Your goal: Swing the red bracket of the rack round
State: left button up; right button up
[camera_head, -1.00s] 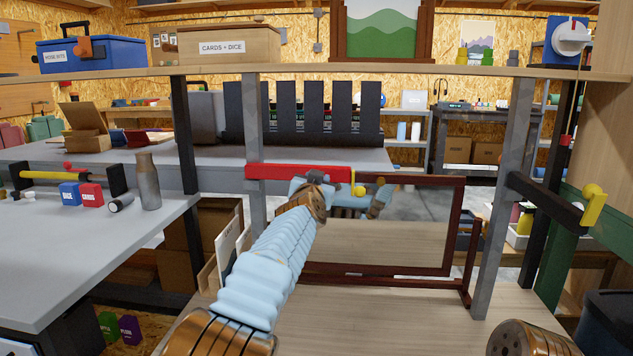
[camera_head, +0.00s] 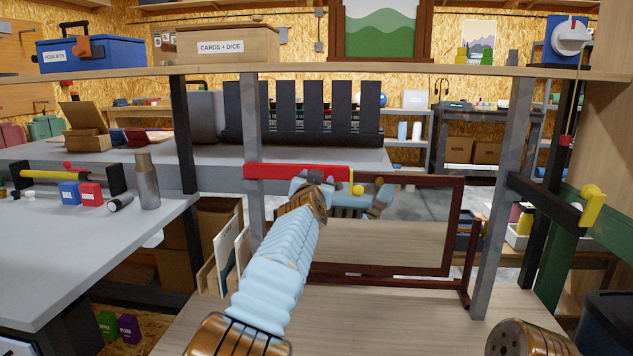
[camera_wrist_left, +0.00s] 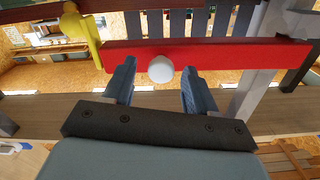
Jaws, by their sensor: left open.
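The red bracket (camera_head: 275,171) is a flat red bar on the rack's grey left post (camera_head: 251,130), level, with a yellow ball (camera_head: 358,190) at its right end. In the left wrist view the red bracket (camera_wrist_left: 225,55) crosses the picture, with a yellow piece (camera_wrist_left: 80,35) at its left end and a white round knob (camera_wrist_left: 160,69) on its face. My left gripper (camera_wrist_left: 160,90) is open, one finger on each side of the knob; I cannot tell whether they touch it. In the head view my left forearm and wrist partly hide the gripper. My right gripper is not in view.
A dark red frame (camera_head: 455,225) stands behind my left arm, between the rack posts. A shelf (camera_head: 320,71) runs above with a wooden box (camera_head: 228,44). A grey table (camera_head: 90,240) with a bottle (camera_head: 148,182) is at left. A yellow handle (camera_head: 592,207) is at right.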

pick_arm(q)
jog(key=s+a+b, duration=0.1)
jog(key=s+b, duration=0.2)
jog(key=s, duration=1)
jog(key=shift+s+a, duration=0.35)
jog(key=shift+a, duration=0.05)
